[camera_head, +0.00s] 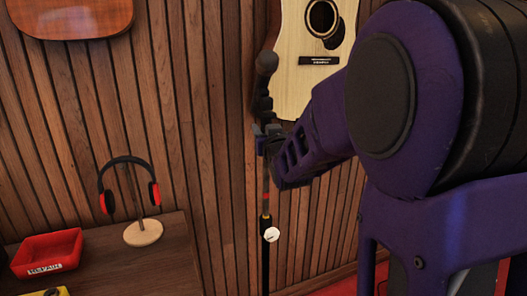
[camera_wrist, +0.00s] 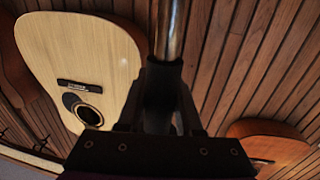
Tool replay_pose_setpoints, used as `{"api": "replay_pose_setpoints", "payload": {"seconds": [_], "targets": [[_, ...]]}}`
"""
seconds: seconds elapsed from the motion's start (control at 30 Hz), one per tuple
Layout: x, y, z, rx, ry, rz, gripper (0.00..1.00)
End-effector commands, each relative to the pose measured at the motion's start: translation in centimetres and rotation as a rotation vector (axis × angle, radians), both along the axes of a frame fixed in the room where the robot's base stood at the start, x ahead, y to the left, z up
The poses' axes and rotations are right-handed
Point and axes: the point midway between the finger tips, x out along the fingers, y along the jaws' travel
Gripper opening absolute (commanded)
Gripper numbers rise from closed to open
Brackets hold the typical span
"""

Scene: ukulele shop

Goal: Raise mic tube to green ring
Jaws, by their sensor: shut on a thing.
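The mic stand rises upright in front of the wood wall, with a dark microphone (camera_head: 266,62) at its top. Its thin mic tube (camera_head: 265,178) carries a red band and runs down into a thicker black lower pole (camera_head: 265,268). A pale round knob (camera_head: 271,234) sits at the top of that pole. My gripper (camera_head: 268,140) is shut on the stand's upper part, below the microphone. In the wrist view the shiny tube (camera_wrist: 169,32) runs up from between the fingers of my gripper (camera_wrist: 165,88). I cannot make out a green ring in either view.
A pale guitar (camera_head: 297,80) hangs on the wall close behind the stand. A wooden desk (camera_head: 150,262) at lower left holds headphones (camera_head: 130,162) on a holder and a red tray (camera_head: 47,243). My arm hides much of the right side.

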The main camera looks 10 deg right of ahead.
Motion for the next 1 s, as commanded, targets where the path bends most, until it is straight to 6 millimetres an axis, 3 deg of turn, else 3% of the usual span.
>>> {"api": "replay_pose_setpoints", "payload": {"seconds": [0.03,0.1,0.3,0.5,0.9,0.93,1.0], "targets": [[0.0,-0.1,2.3,0.0,-0.011,-0.001,0.0],[0.0,-0.1,4.0,0.0,-0.011,-0.001,0.0],[0.0,0.0,7.3,-0.001,-0.009,0.0,0.0],[0.0,0.0,8.6,-0.001,-0.006,0.0,0.0],[0.0,0.0,8.6,0.0,-0.002,0.0,0.0],[0.0,0.0,8.6,0.0,-0.002,0.0,0.4],[0.0,0.0,8.6,0.0,-0.002,0.0,0.52]]}}
